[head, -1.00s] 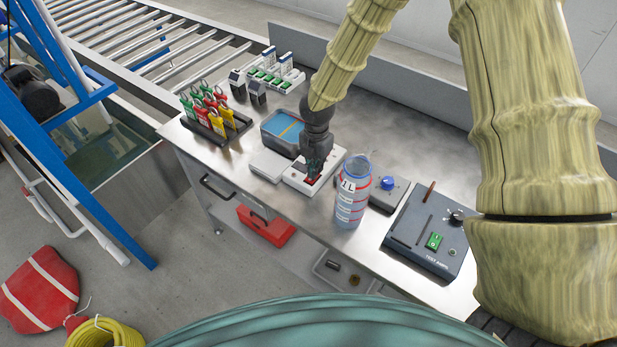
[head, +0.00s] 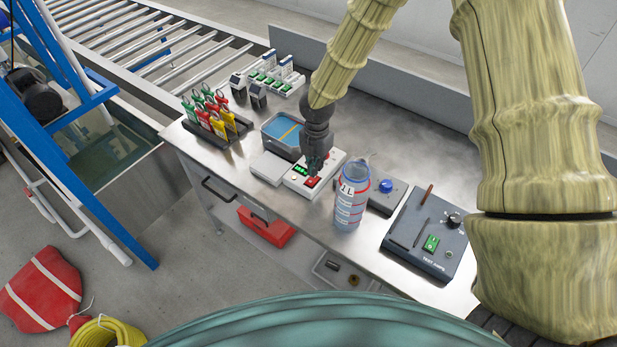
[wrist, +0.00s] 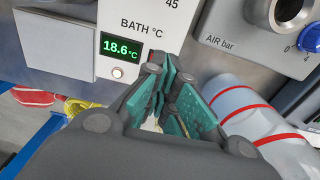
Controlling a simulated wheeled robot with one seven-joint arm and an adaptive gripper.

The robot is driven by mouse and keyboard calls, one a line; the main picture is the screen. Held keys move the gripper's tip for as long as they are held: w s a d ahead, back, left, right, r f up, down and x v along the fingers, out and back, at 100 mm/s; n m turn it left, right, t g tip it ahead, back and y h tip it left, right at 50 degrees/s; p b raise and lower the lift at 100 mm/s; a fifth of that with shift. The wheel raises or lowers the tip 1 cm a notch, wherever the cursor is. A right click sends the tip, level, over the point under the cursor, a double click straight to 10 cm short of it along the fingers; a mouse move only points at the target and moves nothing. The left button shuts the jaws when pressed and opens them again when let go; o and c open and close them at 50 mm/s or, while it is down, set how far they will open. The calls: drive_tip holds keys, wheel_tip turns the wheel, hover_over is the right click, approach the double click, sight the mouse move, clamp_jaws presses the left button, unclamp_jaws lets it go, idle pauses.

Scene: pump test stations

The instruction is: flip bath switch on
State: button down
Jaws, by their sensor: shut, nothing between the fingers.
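The white bath control box (head: 328,172) stands on the bench. Its display (head: 301,169) is lit green, and the wrist view shows the panel labelled BATH °C (wrist: 140,24) with the display (wrist: 121,48) reading 18.6 °C. A small round pale lamp (wrist: 118,72) sits below the display. The red switch (head: 312,182) shows at the front of the box in the head view; in the wrist view my fingers hide it. My gripper (head: 315,168) is shut and empty, pointing down just above the switch. In the wrist view its teal finger pads (wrist: 168,100) are together. Contact with the switch cannot be told.
A clear bottle with red bands (head: 349,200) stands close to the right of the box. A blue-topped bath (head: 284,132) is behind it. A unit with a blue knob (head: 386,186) and a dark pump tester (head: 430,235) stand further right. Padlocks (head: 212,115) stand left.

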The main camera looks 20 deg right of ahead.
drive_tip(key=shift+r+p, duration=1.55)
drive_tip(key=shift+r, duration=0.55)
